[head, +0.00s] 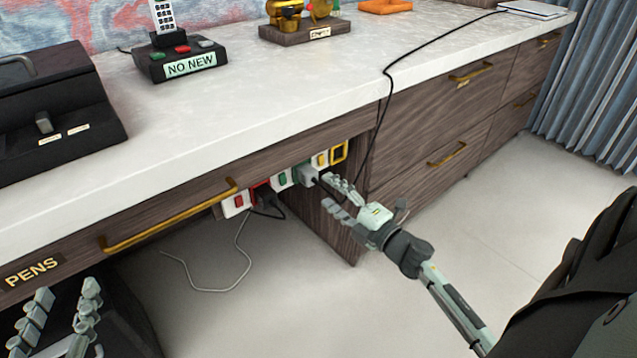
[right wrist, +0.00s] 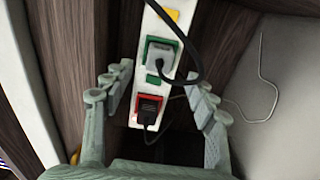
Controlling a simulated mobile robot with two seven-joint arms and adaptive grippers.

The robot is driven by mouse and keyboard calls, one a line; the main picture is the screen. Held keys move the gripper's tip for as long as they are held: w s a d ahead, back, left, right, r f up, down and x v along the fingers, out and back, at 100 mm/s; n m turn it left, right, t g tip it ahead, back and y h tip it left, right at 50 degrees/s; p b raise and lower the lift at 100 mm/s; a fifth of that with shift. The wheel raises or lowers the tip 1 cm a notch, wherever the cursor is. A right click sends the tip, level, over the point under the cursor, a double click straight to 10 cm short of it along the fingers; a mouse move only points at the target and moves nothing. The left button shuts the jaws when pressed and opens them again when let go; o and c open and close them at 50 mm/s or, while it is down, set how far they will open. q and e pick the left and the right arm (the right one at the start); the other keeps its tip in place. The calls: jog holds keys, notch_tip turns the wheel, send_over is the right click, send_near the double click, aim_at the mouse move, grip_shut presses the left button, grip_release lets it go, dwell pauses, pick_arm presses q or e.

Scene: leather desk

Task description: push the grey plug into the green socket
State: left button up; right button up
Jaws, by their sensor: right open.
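The grey plug (head: 308,175) is at the green socket of a white power strip under the desktop. In the right wrist view the grey plug (right wrist: 160,58) lies within the frame of the green socket (right wrist: 147,42), with a black cable leaving it. I cannot tell how deep it sits. My right gripper (head: 331,194) is open close to the plug, to its right in the head view. In the right wrist view its fingers (right wrist: 160,88) stand apart on both sides of the strip, touching nothing visible. My left gripper (head: 64,308) is open and empty at the lower left.
A black plug (right wrist: 150,108) sits in the red socket beside the green one. The yellow socket (head: 339,151) is empty. A drawer with a gold handle (head: 170,218) and a wooden side panel (head: 340,235) flank the strip. A black cable (head: 386,100) runs up over the desktop.

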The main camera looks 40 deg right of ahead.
jog(key=s, duration=0.5)
jog(key=shift+d, duration=0.2)
dwell(0.3)
